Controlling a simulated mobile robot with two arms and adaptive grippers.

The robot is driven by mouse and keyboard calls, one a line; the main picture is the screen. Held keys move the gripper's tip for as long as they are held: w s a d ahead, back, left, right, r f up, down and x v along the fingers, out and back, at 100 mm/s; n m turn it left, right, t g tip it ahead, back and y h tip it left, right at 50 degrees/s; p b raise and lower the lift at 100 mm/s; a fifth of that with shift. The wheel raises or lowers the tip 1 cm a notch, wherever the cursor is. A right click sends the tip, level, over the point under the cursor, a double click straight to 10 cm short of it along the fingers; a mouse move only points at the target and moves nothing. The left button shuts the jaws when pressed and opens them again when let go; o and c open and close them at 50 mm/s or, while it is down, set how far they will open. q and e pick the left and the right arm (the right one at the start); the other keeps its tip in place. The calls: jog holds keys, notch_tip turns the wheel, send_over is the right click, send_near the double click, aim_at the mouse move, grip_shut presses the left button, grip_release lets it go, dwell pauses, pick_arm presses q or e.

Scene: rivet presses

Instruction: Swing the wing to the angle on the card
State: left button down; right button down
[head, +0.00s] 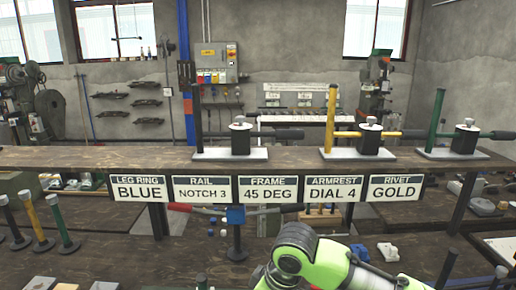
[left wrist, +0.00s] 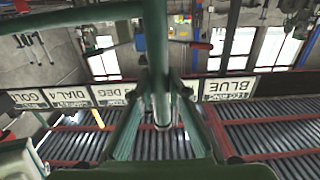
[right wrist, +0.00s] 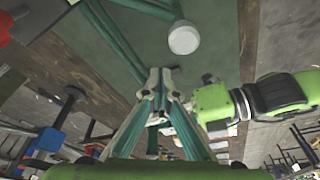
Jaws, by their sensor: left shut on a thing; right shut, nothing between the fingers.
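The card reading FRAME 45 DEG (head: 268,190) hangs on the front of the shelf in the head view. It also shows upside down in the left wrist view (left wrist: 112,93). In that view my left gripper (left wrist: 160,110) is shut on a grey-green upright bar (left wrist: 157,45), which joins a level green tube (left wrist: 75,17). I cannot tell whether this bar is part of the wing, or its angle. My right gripper (right wrist: 160,85) is shut and empty in the right wrist view, near a pale round cap (right wrist: 183,39). Neither gripper's fingertips show clearly in the head view.
Black (head: 239,138), yellow (head: 370,136) and green (head: 464,137) post fixtures stand on the shelf (head: 110,158). Other cards read BLUE, NOTCH 3, DIAL 4 and GOLD. Several posts (head: 60,225) stand at the left.

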jog(key=shift+r, duration=0.1)
jog(key=w+a+v, duration=0.1)
jog(key=v, duration=0.7)
jog(key=shift+a+r, duration=0.35)
jog(key=shift+r, duration=0.2)
dwell(0.3)
